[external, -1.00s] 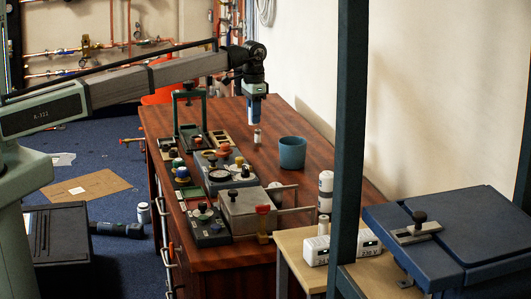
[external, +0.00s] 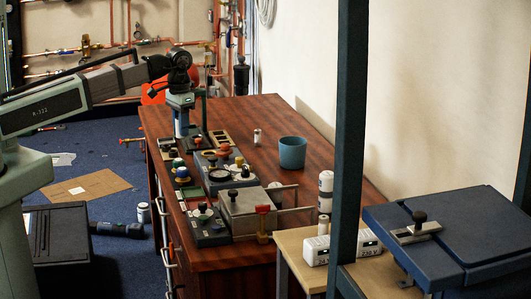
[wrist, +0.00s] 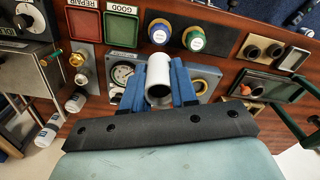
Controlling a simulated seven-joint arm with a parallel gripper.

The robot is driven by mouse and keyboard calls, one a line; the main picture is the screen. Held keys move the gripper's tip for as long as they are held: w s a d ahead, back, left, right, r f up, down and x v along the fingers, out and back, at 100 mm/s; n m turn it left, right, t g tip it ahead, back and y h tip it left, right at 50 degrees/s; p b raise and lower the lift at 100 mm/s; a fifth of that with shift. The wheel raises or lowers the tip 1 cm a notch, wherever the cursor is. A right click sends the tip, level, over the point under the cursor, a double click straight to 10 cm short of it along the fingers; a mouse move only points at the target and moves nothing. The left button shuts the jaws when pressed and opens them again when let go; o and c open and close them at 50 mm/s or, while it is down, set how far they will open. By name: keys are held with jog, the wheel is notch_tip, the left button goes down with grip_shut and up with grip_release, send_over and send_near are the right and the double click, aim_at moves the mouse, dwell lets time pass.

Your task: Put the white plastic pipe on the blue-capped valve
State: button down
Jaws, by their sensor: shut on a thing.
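The white plastic pipe (wrist: 159,66) is held between the blue fingers of my gripper (wrist: 158,88) in the wrist view, with its open end facing the camera. In the external view my gripper (external: 181,133) hangs over the far left part of the table, by the green frame. The pipe is hard to make out there.
A blue cup (external: 292,153) and a small white cylinder (external: 257,136) stand on the wooden table. Panels with several knobs line the table's left side. The green frame (external: 204,105) rises close to my gripper. The table's far right is clear.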

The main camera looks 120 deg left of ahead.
aim_at(183, 168)
jog(key=shift+f, duration=5)
jog(key=shift+f, duration=0.1)
jog(key=c, duration=0.9)
grip_release()
notch_tip(183, 168, up, 12)
jog(key=shift+r, duration=0.15)
